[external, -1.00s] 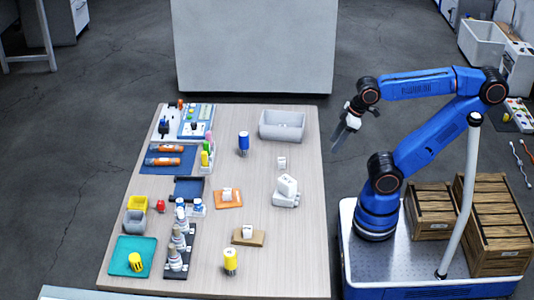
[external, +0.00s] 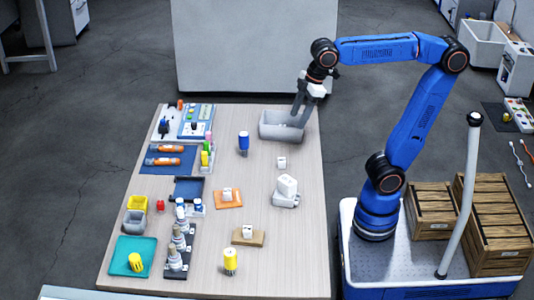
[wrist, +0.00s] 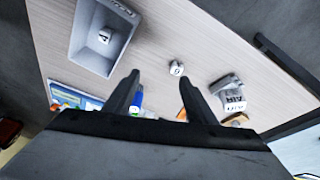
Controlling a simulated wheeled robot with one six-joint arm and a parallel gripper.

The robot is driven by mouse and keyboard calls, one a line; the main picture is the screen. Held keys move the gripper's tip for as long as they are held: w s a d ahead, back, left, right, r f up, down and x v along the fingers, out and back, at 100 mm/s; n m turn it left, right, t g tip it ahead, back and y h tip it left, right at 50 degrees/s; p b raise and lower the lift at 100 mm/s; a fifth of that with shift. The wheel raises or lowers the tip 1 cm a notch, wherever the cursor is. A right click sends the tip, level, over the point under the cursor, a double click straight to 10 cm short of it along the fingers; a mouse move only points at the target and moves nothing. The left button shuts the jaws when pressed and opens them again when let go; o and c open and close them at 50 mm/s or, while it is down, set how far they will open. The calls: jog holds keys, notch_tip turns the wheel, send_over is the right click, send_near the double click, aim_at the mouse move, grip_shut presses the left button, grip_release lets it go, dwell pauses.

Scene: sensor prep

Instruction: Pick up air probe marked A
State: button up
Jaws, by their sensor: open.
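My gripper (external: 297,112) is open and empty, pointing down, and overlaps the grey bin (external: 267,134) at the table's far right in the external view. Its two fingers (wrist: 160,80) are spread in the wrist view. There, the grey bin (wrist: 75,50) is at upper left, with a small white block (wrist: 104,36) inside bearing a dark mark like an A or a 4. Another small white block (wrist: 176,68) with an unclear mark lies on the bare table; it also shows in the external view (external: 281,162). A white device (wrist: 230,95) appears lettered AIR.
The white device (external: 286,190) stands at the table's right. White blocks sit on an orange pad (external: 229,204) and a tan pad (external: 240,241). A blue-and-white cylinder (external: 243,143) and a yellow one (external: 230,261) stand upright. Trays and tools crowd the left side.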

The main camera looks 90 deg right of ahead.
jog(key=w+a+r+n+g, duration=0.1)
jog(key=w+a+r+n, duration=0.2)
jog(key=w+a+r, duration=0.65)
jog(key=w+a+r+n+g, duration=0.1)
jog(key=w+a+n, duration=0.1)
jog(key=w+a, duration=0.45)
jog(key=w+a+r+n, duration=0.1)
jog(key=w+a, duration=0.3)
jog(key=a, duration=0.6)
jog(key=n+g, duration=0.2)
jog(key=n, duration=0.5)
send_over(230, 262)
jog(key=d, duration=0.2)
notch_tip(230, 262, down, 8)
jog(key=f, duration=0.1)
jog(key=shift+h, duration=0.3)
notch_tip(230, 262, down, 15)
jog(key=shift+f, duration=0.15)
jog(key=c, duration=1.2)
